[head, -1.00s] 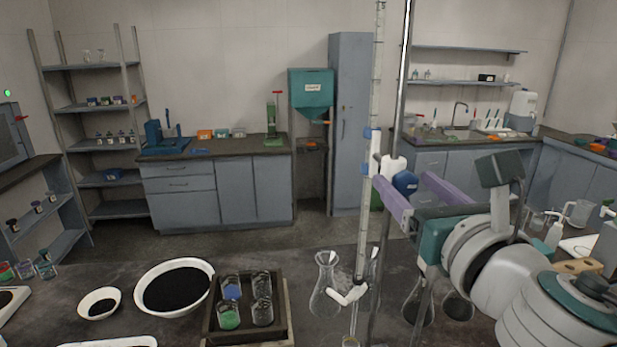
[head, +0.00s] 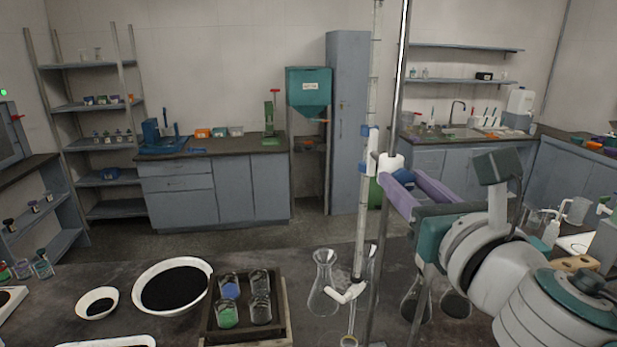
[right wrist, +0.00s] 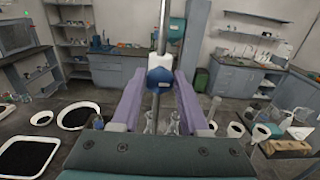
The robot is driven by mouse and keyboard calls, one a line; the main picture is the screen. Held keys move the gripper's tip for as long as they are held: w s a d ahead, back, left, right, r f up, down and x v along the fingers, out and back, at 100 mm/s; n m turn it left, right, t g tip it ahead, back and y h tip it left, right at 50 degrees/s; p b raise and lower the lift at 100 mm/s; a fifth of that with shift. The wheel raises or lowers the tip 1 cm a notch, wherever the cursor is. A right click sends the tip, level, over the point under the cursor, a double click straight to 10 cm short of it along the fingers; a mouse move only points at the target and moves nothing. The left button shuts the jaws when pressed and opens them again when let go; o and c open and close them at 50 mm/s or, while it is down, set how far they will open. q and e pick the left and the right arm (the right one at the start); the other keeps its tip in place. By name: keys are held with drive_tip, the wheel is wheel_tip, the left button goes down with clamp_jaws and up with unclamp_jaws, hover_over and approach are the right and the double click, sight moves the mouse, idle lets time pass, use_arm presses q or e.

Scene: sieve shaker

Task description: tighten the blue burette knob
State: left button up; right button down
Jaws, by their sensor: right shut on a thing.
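The blue burette knob (head: 404,178) sits beside the white clamp boss (head: 389,163) on the upright metal rod (head: 400,75). The knob also shows in the right wrist view (right wrist: 160,77), in front of the white boss. My right gripper (head: 408,180) has its purple fingers on either side of the knob and is shut on it. The near finger partly hides the knob in the head view. The tall glass burette (head: 374,75) stands upright left of the rod, held by a white holder with blue pads (head: 365,131). My left gripper is out of view.
Glass flasks (head: 323,290) stand below the burette. A tray (head: 284,318) of glass jars, and bowls of black grains (head: 175,286), stand to the left on the dark bench. Dark flasks (head: 455,302) stand under my right arm.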

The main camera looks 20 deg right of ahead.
drive_tip(key=m, duration=0.4)
drive_tip(key=shift+b, duration=0.35)
drive_tip(key=m, duration=0.4)
drive_tip(key=shift+d+m, duration=0.1)
drive_tip(key=shift+m, duration=0.2)
drive_tip(key=m+b, duration=0.1)
drive_tip(key=m, duration=0.3)
drive_tip(key=shift+m, duration=0.3)
drive_tip(key=m, duration=0.3)
drive_tip(key=shift+d+f+m, duration=0.1)
drive_tip(key=shift+m, duration=0.7)
drive_tip(key=shift+c, duration=2.2)
unclamp_jaws()
